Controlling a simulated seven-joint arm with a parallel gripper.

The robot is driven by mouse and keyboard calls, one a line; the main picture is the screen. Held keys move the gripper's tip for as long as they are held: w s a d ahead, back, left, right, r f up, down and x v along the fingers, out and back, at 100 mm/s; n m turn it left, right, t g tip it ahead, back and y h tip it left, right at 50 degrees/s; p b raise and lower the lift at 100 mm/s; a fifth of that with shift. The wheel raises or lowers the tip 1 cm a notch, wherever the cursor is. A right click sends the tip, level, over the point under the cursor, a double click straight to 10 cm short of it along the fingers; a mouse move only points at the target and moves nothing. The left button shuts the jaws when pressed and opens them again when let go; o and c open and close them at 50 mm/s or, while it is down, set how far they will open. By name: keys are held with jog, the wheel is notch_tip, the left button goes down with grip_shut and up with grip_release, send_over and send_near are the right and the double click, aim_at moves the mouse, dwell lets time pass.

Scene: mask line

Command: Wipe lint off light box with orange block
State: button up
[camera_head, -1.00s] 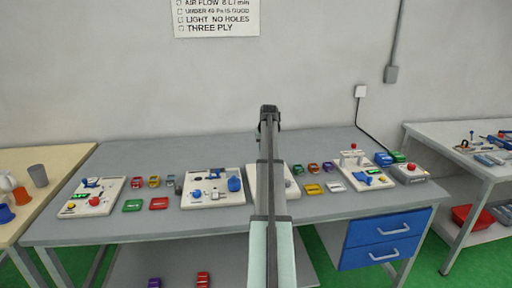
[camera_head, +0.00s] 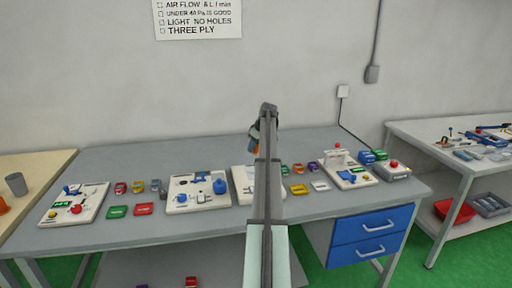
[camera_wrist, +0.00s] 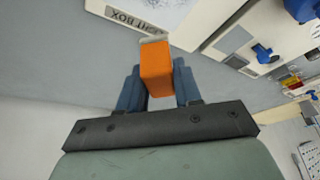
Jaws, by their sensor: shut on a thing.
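My gripper (camera_wrist: 157,84) is shut on an orange block (camera_wrist: 156,66), which sticks out between the two blue fingers in the wrist view. The block's far end has a pale grey strip. In the head view the orange block (camera_head: 254,148) is a small patch beside the arm, above the table's back part. The light box (camera_wrist: 137,12) is the white plate at the top of the wrist view, its label upside down and partly cut off. Grey marks show on its face. The block appears apart from it. In the head view my arm hides much of the light box (camera_head: 242,184).
A white station with blue parts (camera_head: 181,199) stands left of the light box. Coloured small pieces lie on both sides, including a yellow one (camera_head: 299,189). Another white station (camera_head: 338,177) and a box with a red button (camera_head: 393,171) stand right. The table's back strip is clear.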

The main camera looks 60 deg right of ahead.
jog(key=shift+f+n, duration=0.15)
jog(key=shift+n, duration=0.35)
